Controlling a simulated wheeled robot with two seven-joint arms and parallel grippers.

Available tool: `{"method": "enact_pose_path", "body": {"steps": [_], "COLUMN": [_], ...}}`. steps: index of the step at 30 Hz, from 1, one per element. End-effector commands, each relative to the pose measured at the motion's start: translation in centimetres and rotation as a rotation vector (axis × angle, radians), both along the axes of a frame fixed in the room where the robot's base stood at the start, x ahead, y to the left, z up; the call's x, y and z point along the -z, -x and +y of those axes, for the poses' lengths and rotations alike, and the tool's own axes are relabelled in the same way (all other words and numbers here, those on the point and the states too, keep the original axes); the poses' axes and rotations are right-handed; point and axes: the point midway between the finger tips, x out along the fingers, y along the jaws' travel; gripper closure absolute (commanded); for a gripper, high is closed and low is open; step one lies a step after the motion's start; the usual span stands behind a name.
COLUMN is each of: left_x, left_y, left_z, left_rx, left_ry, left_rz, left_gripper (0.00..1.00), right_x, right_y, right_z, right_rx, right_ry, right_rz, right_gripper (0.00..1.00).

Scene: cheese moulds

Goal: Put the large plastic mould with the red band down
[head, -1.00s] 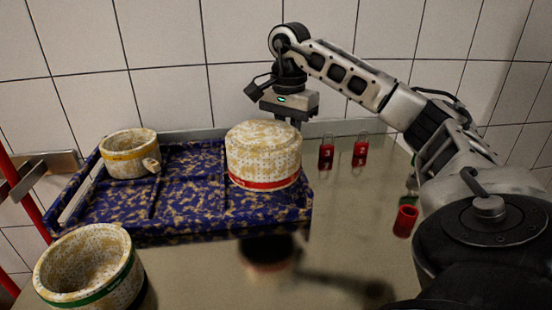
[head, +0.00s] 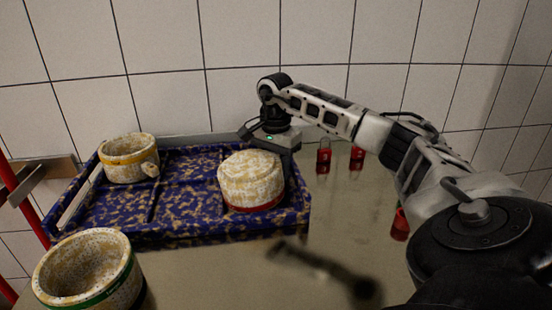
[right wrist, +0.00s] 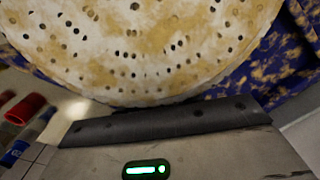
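The large plastic mould with the red band (head: 250,178) is white with yellow-brown stains and small holes, turned closed side up. It stands upright at the right part of the blue speckled tray (head: 190,235), low enough that it seems to rest in the right compartment; its base contact is hard to see. My right gripper (head: 284,140) is at its back right edge, with the fingertips hidden behind the mould. In the right wrist view the mould's holed surface (right wrist: 150,45) fills the top, close against the gripper. My left gripper is not in view.
A yellow-banded mould (head: 128,160) stands in the tray's back left compartment. A green-banded mould (head: 85,275) stands open side up at the front left. Red-filled bottles (head: 323,158) and a red cup (head: 400,225) are on the table to the right.

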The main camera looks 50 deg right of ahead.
Motion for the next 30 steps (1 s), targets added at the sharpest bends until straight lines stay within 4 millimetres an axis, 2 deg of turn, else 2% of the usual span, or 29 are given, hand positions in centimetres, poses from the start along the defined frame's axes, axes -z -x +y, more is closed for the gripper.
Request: {"method": "enact_pose_path", "body": {"steps": [9,13,17,24,30], "left_x": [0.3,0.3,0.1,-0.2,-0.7], "left_y": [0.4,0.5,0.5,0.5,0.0], "left_z": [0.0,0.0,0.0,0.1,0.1], "left_rx": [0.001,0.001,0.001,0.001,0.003], "left_ry": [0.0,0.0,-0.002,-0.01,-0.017], "left_rz": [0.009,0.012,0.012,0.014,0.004], "left_gripper": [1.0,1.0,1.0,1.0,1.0], "right_x": [0.1,-0.8,-3.2,-8.6,-11.6], "right_y": [0.0,0.0,-0.1,-0.1,-0.1], "right_z": [-0.1,-0.2,-0.3,-0.1,-0.2], "right_rx": [0.001,0.002,0.004,0.002,0.002], "right_ry": [0.005,0.006,0.007,0.005,0.005], "right_rz": [0.0,-0.005,-0.009,-0.012,-0.01], "right_gripper": [0.58,0.58,0.58,0.58,0.58]}}
